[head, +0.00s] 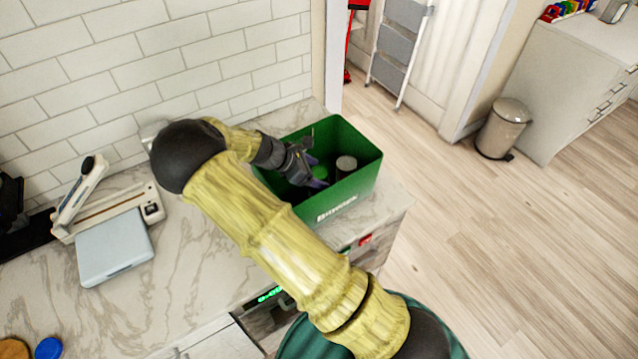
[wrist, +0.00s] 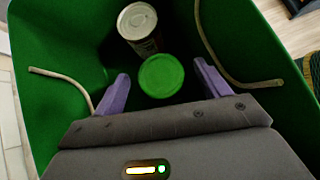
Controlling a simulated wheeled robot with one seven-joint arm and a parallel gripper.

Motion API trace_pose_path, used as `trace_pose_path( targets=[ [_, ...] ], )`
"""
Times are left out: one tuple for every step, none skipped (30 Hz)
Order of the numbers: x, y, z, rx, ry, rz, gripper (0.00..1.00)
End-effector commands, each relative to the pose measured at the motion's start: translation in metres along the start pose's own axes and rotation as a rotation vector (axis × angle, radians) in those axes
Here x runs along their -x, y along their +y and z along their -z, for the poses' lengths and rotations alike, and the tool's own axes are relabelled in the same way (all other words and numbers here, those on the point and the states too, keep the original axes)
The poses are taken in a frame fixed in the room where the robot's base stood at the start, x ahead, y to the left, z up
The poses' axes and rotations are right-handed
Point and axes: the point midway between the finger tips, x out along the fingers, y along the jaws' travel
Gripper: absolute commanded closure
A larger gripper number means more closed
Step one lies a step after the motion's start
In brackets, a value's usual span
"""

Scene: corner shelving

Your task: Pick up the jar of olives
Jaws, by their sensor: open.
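A jar with a green lid (wrist: 161,76) stands inside a green bin. In the wrist view only its lid shows clearly, so I cannot see its contents; I take it to be the jar of olives. In the head view my gripper (head: 314,174) is partly hidden by the bin and my arm. Whether the fingers touch the jar I cannot tell.
The green bin (head: 338,198) stands on the marble counter near its right end. A can (wrist: 137,20) stands in the bin right behind the jar, close to it. Thin handles (wrist: 205,38) hang inside the bin.

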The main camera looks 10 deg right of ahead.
Motion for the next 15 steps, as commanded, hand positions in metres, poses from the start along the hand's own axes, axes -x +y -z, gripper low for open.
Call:
trace_pose_path(
  targets=[
    [-0.005, -0.001, -0.003, 0.002, -0.004, 0.004, 0.25],
    [-0.009, -0.001, -0.002, 0.003, -0.004, 0.004, 0.25],
    [-0.013, -0.001, -0.002, 0.002, -0.004, 0.004, 0.25],
    [-0.019, -0.001, -0.002, 0.001, -0.004, 0.004, 0.25],
    [-0.023, -0.001, -0.002, 0.0, -0.003, 0.004, 0.25],
    [-0.028, -0.001, -0.002, 0.0, -0.003, 0.005, 0.25],
    [-0.031, -0.001, -0.002, -0.001, -0.003, 0.004, 0.25],
    [-0.034, -0.001, -0.002, -0.002, -0.002, 0.005, 0.25],
    [-0.036, -0.001, -0.002, -0.004, -0.001, 0.005, 0.25],
    [-0.037, -0.001, -0.002, -0.005, -0.001, 0.006, 0.25],
    [-0.038, -0.001, -0.002, -0.006, -0.001, 0.006, 0.25],
    [-0.038, -0.001, -0.002, -0.006, 0.0, 0.006, 0.25],
    [-0.038, -0.001, -0.002, -0.006, 0.0, 0.006, 0.25],
    [-0.038, -0.001, -0.002, -0.006, 0.0, 0.006, 0.25],
    [-0.038, -0.001, -0.002, -0.006, 0.0, 0.006, 0.25]
  ],
)
